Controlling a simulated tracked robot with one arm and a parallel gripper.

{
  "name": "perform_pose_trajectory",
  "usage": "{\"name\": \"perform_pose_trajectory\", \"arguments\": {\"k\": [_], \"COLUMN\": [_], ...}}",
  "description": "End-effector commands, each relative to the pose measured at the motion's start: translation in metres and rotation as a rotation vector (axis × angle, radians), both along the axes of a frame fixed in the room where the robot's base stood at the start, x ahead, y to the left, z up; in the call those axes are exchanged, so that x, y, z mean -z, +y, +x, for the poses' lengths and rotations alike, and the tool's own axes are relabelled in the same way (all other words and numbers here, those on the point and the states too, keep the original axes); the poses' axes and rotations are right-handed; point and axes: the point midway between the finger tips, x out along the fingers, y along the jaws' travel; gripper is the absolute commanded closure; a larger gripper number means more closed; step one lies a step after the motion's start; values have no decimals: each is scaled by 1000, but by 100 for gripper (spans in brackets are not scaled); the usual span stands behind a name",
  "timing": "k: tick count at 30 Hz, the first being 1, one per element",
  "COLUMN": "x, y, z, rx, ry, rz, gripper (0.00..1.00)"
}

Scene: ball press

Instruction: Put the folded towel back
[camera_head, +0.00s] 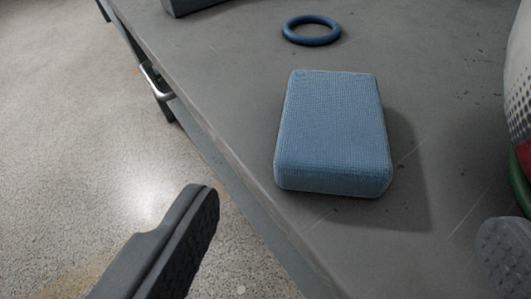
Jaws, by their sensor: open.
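The folded towel (333,135) is a blue, ribbed, rounded block. It lies flat on a grey table (240,90), near the table's left edge. My gripper (350,235) is open and empty. Its left finger shows at the lower left, over the floor beyond the table edge. Its right finger shows only in part at the lower right corner. The towel is ahead of the fingers, between them in the picture, and neither finger touches it.
A blue ring (311,30) lies on the table behind the towel. A grey object (190,5) is cut off at the top edge. A white dotted object (520,75) with red and green parts stands at the right edge. A metal handle (155,82) is on the table's left side.

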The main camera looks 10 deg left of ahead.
Motion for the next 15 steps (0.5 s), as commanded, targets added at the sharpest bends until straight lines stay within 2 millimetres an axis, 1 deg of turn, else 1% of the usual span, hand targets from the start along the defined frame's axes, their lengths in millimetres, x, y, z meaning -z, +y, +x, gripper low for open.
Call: {"name": "perform_pose_trajectory", "arguments": {"k": [7, 9, 11, 14, 15], "x": [-1, -6, -16, -44, -59], "y": [0, 0, 0, 0, 0], "z": [-1, 2, 7, 19, 25], "rx": [0, -2, -3, -2, 1], "ry": [1, 2, 4, 9, 12], "rz": [-1, -11, -29, -72, -92], "gripper": [15, 15, 15, 15, 15]}}
